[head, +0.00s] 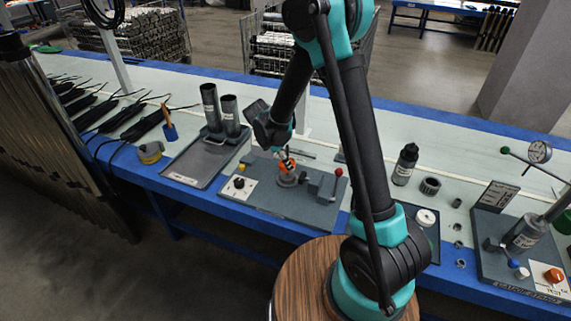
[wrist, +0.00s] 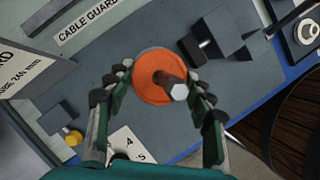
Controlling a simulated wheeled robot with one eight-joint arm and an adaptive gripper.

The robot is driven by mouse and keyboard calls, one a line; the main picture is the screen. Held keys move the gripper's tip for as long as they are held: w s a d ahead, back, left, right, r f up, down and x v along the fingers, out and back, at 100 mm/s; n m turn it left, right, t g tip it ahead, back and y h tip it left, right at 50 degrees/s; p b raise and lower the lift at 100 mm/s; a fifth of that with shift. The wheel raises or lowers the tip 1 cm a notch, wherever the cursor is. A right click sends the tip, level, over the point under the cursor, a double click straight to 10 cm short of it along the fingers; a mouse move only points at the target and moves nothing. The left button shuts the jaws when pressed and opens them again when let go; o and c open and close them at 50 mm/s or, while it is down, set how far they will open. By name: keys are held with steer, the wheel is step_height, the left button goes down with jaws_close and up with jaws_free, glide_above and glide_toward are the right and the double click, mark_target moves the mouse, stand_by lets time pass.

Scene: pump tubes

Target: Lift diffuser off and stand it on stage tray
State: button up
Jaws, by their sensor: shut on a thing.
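An orange round part (wrist: 158,77), taken to be the diffuser, sits between the fingers of my gripper (wrist: 156,92) in the wrist view. The fingers are shut on its sides. In the head view the orange part (head: 288,165) shows just above a dark round base (head: 287,180) on the grey fixture plate (head: 262,200); I cannot tell whether it touches the base. A dark tray (head: 188,175) with an unreadable front label, likely the stage tray, lies left of the plate. Two grey labelled cylinders (head: 211,108) stand upright at its back, and its front is bare.
A red-knobbed clamp block (head: 326,186) stands right of the orange part. A white dial panel (head: 238,187) is to its left. A yellow tape-like item (head: 150,152) lies left of the tray.

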step_height(320, 180, up, 14)
stand_by(2.6)
steer(key=shift+r, duration=0.1)
